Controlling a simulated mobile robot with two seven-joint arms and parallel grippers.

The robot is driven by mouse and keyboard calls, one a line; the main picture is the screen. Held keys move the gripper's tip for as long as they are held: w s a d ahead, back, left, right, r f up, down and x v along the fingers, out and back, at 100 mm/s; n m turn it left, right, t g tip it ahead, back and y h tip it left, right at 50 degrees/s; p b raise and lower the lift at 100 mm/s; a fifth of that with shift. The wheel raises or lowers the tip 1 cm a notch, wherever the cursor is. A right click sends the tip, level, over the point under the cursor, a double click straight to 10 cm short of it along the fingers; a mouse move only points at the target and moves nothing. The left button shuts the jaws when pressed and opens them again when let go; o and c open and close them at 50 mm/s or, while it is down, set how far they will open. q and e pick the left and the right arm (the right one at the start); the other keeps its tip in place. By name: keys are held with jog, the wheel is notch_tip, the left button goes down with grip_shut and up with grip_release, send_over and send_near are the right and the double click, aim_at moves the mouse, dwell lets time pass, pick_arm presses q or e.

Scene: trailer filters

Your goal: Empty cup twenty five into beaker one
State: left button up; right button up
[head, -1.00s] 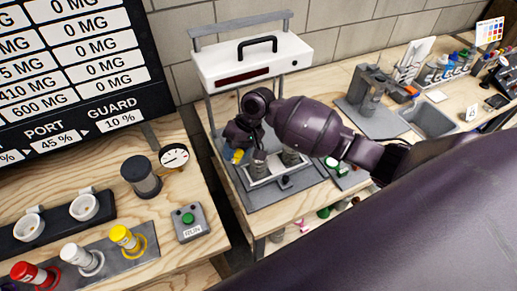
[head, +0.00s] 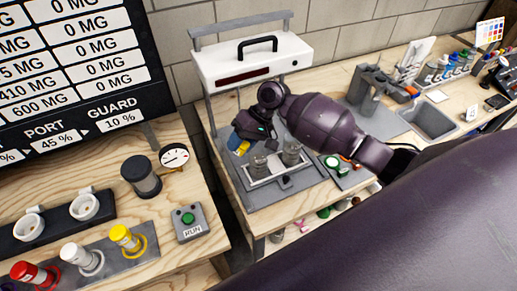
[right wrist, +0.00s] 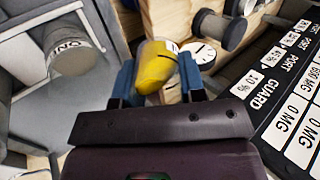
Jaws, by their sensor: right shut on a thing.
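My right gripper (right wrist: 157,80) is shut on a yellow cup (right wrist: 156,66) with a pale band bearing dark marking at its far end. The cup shows between the blue fingers, and the yellow also shows in the head view (head: 241,147). The gripper is tilted, beside and slightly above two grey beakers (head: 258,166) (head: 291,154) standing in a white tray. In the right wrist view, a grey beaker with lettering that seems to read ONE (right wrist: 72,52) is at the left, apart from the cup. The cup's contents are hidden. My left gripper is not in view.
A white box with a black handle (head: 250,62) stands on posts above the tray area. A button box marked RUN (head: 188,222), a gauge (head: 174,157) and red, white and yellow plungers (head: 125,236) are on the left table. A sink (head: 428,122) is at right.

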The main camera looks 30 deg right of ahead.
jog(key=shift+d+r+y, duration=0.2)
jog(key=shift+y, duration=0.5)
jog(key=shift+f+y, duration=0.55)
jog(key=shift+y, duration=0.25)
dwell(0.5)
jog(key=shift+d+r+y, duration=0.1)
jog(key=shift+r+y, duration=0.15)
jog(key=shift+y, duration=0.65)
jog(key=shift+d+r+y, duration=0.1)
jog(key=shift+r+y, duration=0.15)
jog(key=shift+y, duration=0.65)
dwell(1.9)
jog(key=shift+d+r+y+b, duration=0.25)
jog(key=shift+d+y+b, duration=0.25)
jog(key=shift+y+b, duration=0.65)
dwell(1.2)
